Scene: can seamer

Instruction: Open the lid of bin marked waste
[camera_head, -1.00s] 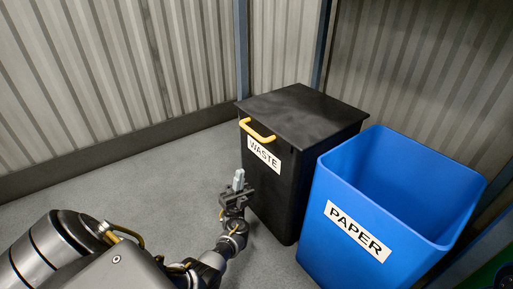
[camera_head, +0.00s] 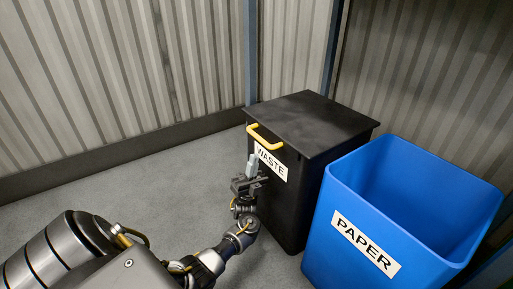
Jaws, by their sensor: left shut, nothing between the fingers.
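The black waste bin (camera_head: 296,190) stands in the middle right of the head view, with a white WASTE label on its front. Its flat black lid (camera_head: 313,122) is closed. A yellow handle (camera_head: 264,138) sits at the lid's front edge. My left gripper (camera_head: 253,163) is in front of the bin, just below the handle and overlapping the left end of the label. Its fingers point up, shut and empty. I cannot tell whether the fingertips touch the bin or the handle. My right gripper is not in view.
A blue open-topped PAPER bin (camera_head: 335,190) stands close at the right of the waste bin. Corrugated walls (camera_head: 130,65) rise behind, with a blue post (camera_head: 251,50) in front of them. The grey floor (camera_head: 130,185) to the left is clear.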

